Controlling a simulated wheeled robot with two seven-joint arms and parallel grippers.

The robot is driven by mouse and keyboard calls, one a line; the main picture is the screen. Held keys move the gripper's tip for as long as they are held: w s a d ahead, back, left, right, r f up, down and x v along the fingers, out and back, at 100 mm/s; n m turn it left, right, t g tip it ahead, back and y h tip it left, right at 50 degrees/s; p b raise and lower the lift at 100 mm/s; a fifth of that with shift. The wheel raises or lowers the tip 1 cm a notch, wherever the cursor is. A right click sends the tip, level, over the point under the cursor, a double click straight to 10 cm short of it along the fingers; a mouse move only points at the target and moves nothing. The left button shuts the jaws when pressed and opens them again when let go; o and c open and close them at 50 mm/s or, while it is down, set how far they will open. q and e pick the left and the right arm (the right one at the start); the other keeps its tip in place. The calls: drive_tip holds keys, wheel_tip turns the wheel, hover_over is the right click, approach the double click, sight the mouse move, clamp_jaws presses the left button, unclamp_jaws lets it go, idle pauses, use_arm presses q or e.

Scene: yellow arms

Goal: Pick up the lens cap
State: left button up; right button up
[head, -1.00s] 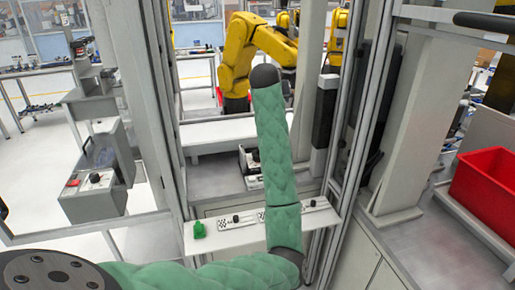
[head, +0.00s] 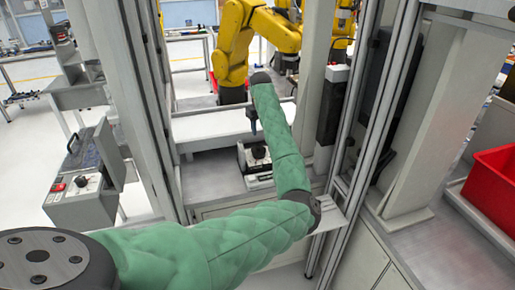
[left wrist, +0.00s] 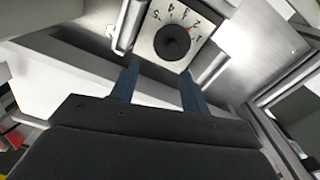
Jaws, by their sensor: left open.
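A black round piece (head: 259,151), apparently the lens cap, sits on a pale fixture (head: 257,178) inside the cell. In the left wrist view the black round piece (left wrist: 172,41) is centred on a light plate (left wrist: 150,32) marked with numerals. My right gripper is not in view.
Metal frame posts (head: 345,140) stand right of my arm, and another post (head: 140,110) stands left. A yellow robot arm (head: 240,45) is behind the white ledge (head: 210,128). A red bin (head: 495,190) is at right. The front shelf (head: 330,217) is mostly covered by my arm.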

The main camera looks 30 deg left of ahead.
sight(259, 146)
use_arm(q)
drive_tip(key=shift+s+d+r+n, duration=0.2)
drive_tip(key=shift+s+n, duration=0.05)
drive_tip(key=shift+s, duration=0.1)
drive_tip(key=shift+s+d+r+n, duration=0.15)
drive_tip(key=shift+s+r+n, duration=0.1)
drive_tip(key=shift+s, duration=0.1)
drive_tip(key=shift+w+a+f+p, duration=0.1)
drive_tip(key=shift+f+p, duration=0.15)
drive_tip(key=shift+f, duration=0.35)
drive_tip(key=shift+w+a+f+p, duration=0.1)
drive_tip(key=shift+f+p, duration=0.15)
drive_tip(key=shift+f, duration=0.55)
drive_tip(key=shift+s+d+f, duration=0.1)
drive_tip(key=shift+s, duration=0.05)
drive_tip(key=f+p, duration=0.3)
drive_tip(key=f, duration=0.1)
drive_tip(key=shift+s+f, duration=0.1)
drive_tip(key=shift+s, duration=0.2)
drive_tip(key=shift+f+p, duration=0.3)
drive_tip(key=shift+f, duration=0.2)
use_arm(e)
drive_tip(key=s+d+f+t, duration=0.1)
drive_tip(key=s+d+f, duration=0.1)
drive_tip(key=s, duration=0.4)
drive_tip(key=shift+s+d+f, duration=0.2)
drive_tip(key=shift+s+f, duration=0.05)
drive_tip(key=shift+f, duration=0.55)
use_arm(q)
clamp_jaws()
